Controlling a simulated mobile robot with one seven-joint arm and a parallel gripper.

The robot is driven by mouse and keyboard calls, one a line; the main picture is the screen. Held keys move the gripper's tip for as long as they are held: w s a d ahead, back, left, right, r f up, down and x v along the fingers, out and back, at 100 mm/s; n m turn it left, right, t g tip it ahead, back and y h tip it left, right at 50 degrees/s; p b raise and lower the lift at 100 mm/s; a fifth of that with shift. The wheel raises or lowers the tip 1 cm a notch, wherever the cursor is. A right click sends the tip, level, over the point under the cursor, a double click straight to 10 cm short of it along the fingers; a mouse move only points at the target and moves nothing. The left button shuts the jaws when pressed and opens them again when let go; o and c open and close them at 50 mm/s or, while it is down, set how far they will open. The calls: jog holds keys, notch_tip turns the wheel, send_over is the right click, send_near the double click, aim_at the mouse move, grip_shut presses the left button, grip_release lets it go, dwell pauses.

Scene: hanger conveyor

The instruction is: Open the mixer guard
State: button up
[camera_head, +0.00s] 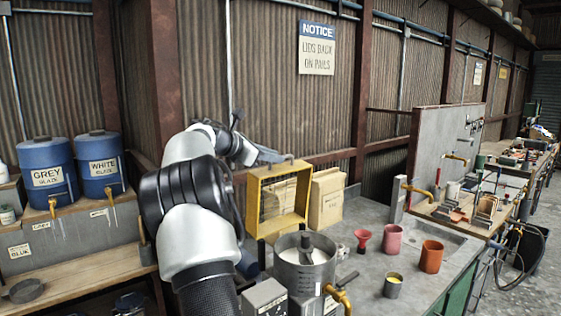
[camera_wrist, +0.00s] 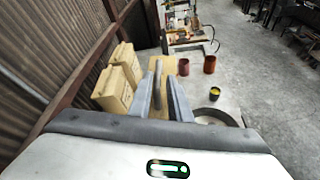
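The mixer guard (camera_head: 253,205) is a yellow frame with a mesh face. It stands upright behind the round grey mixer drum (camera_head: 304,268), and the drum's top is uncovered. A grey handle sits on the guard's top edge. My gripper (camera_head: 283,157) is at this top edge, beside the handle. In the wrist view the two fingers of my gripper (camera_wrist: 163,100) are apart, with the grey handle bar (camera_wrist: 157,78) showing between or just beyond them, nearer the left finger. Contact cannot be made out. The drum's rim (camera_wrist: 224,115) shows at the lower right there.
Paper sacks (camera_head: 327,199) stand right of the guard against the corrugated wall. A red funnel (camera_head: 363,240), a pink cup (camera_head: 392,239), an orange cup (camera_head: 431,256) and a small yellow-filled pot (camera_head: 393,285) stand on the grey counter (camera_head: 365,275). Blue glaze barrels (camera_head: 100,163) stand at left.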

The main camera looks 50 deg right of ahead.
jog(key=b+v, duration=0.1)
jog(key=v, duration=1.2)
jog(key=shift+a, duration=0.1)
jog(key=shift+c, duration=0.4)
